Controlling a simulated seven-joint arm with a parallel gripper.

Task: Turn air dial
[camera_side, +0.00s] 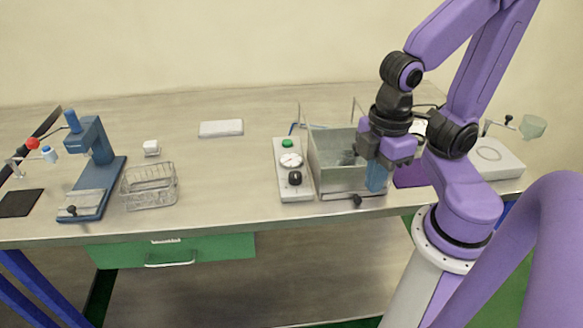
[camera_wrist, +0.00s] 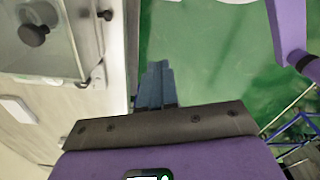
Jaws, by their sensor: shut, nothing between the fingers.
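A pale control panel (camera_side: 295,193) stands on the bench left of the metal tank. It carries a black dial (camera_side: 295,178) at its front, a round white gauge (camera_side: 291,160) in the middle and a green button (camera_side: 287,143) at the back. My gripper (camera_side: 376,190) points down at the tank's right front corner, to the right of the dial and apart from it. Its blue fingers are together and empty; they also show in the wrist view (camera_wrist: 155,85). The dial's exact setting is too small to read.
The open metal tank (camera_side: 345,181) stands between my gripper and the panel, with a small black knob (camera_side: 357,200) at its front. A wire basket (camera_side: 149,196) and blue press (camera_side: 97,180) stand left. The bench (camera_side: 228,185) between basket and panel is clear.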

